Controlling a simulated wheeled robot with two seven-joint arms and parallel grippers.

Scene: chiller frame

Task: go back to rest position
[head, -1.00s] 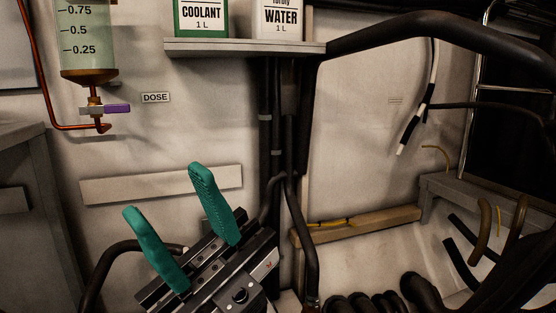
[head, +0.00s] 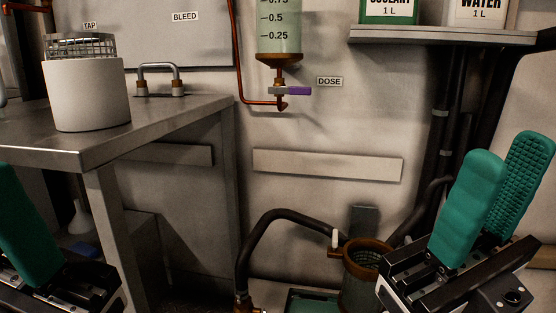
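My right gripper (head: 507,155) is at the lower right, its two green fingers pointing up. They stand apart, with one partly in front of the other and nothing seen between them. My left gripper (head: 25,230) is at the lower left edge. Only one green finger and part of its body show; the other finger is out of the picture, so its opening cannot be judged. No held object shows at either gripper.
A steel table (head: 160,118) at left carries a white cylinder (head: 88,95) with a wire basket on top. A brown-rimmed pot (head: 358,280) with a black hose (head: 262,228) stands beside my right gripper. A shelf (head: 440,36) holds coolant and water containers. The dosing cylinder (head: 279,28) hangs on the wall.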

